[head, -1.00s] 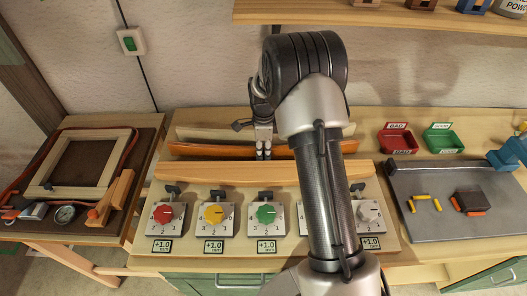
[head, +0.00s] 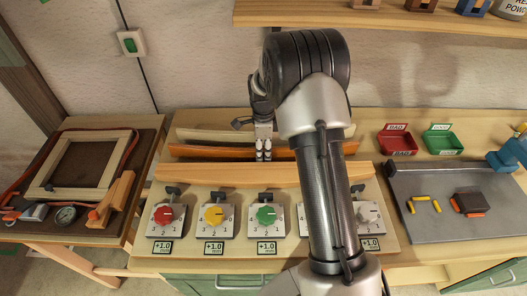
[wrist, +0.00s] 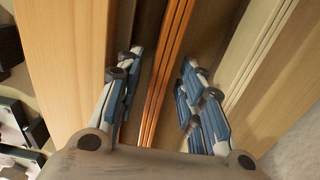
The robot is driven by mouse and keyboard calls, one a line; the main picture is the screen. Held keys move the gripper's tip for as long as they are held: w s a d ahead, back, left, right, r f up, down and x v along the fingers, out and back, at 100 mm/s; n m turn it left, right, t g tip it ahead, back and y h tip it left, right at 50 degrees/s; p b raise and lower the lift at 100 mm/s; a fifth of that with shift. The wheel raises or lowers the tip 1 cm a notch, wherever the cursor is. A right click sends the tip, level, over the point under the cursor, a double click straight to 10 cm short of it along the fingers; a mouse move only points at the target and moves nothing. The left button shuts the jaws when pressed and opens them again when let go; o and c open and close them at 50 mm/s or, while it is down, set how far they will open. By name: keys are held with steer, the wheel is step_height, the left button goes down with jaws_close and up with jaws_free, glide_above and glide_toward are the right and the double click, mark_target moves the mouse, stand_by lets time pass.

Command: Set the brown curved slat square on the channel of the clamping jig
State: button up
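The brown curved slat (head: 205,151) lies lengthwise between the pale front rail (head: 230,174) and the rear rail (head: 200,132) of the clamping jig. In the wrist view the slat (wrist: 165,75) shows as orange-brown layers running between my fingers, with dark gaps beside it. My gripper (head: 263,155) is over the middle of the slat, pointing down. The wrist view shows my gripper (wrist: 161,62) open, one finger on each side of the slat, with visible space on both sides. The arm hides part of the slat's right half. Whether the slat is fully seated in the channel is unclear.
Several dials, including red (head: 164,215), yellow (head: 213,215) and green (head: 265,215) ones, stand in front of the front rail. A red bin (head: 398,141) and green bin (head: 441,140) are at the right, behind a grey plate (head: 430,222). A wooden frame (head: 50,185) lies at left.

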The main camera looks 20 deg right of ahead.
step_height(320, 180, up, 10)
steer(key=r+p, duration=0.1)
steer(key=p, duration=0.2)
steer(key=s+a+r+n+t, duration=0.1)
steer(key=s+a+r+n, duration=0.2)
steer(key=s+r+n, duration=0.4)
steer(key=s+a+r+n+t, duration=0.1)
steer(key=s+a+r+n, duration=0.2)
steer(key=s+r, duration=0.35)
steer(key=s+a+r+n+t, duration=0.1)
steer(key=s+a+n, duration=0.1)
steer(key=s+n, duration=0.4)
steer(key=s+a+r+n+t, duration=0.1)
steer(key=s+n, duration=0.5)
steer(key=s, duration=0.6)
steer(key=shift+a+r+n+t, duration=0.3)
steer(key=shift+a+r, duration=0.35)
steer(key=shift+a, duration=0.3)
steer(key=shift+o, duration=0.4)
